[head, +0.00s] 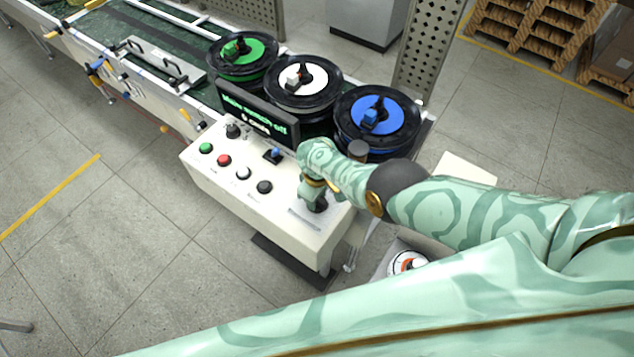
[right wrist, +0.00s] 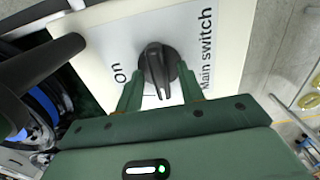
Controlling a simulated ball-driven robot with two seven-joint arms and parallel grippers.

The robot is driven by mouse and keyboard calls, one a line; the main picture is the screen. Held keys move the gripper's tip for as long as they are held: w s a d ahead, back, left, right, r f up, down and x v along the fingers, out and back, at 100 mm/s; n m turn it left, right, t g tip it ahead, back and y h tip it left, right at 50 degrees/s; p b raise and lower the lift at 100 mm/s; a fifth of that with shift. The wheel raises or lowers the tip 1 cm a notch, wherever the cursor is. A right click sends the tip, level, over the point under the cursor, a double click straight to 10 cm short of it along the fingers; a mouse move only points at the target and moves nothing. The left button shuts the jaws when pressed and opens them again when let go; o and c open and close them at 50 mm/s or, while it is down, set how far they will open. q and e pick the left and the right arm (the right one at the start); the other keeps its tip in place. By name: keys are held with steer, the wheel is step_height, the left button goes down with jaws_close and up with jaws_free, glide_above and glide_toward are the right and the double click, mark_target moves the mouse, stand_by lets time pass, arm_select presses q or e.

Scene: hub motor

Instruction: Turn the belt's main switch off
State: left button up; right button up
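The main switch is a black rotary knob (right wrist: 157,68) on a white panel face in the right wrist view, with "On" printed to its left and "Main switch" to its right. The knob's raised ridge runs roughly up and down in that view. My right gripper (right wrist: 160,91) has its two green fingers apart, one on each side of the knob. I see no clear contact with the ridge. In the head view my right gripper (head: 314,192) is over the right end of the control box (head: 240,195) and partly hides the switch. My left gripper is not in view.
The control box also bears green, red, white and black buttons (head: 264,187), a small blue-topped control (head: 273,155) and a display (head: 256,115) with green and white text. Spools with green, white and blue centres (head: 375,117) stand behind it. The belt (head: 150,35) runs to the upper left.

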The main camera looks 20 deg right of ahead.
step_height(320, 180, up, 8)
steer(key=p, duration=0.7)
steer(key=shift+a+r, duration=0.1)
steer(key=shift+r, duration=0.35)
step_height(320, 180, up, 7)
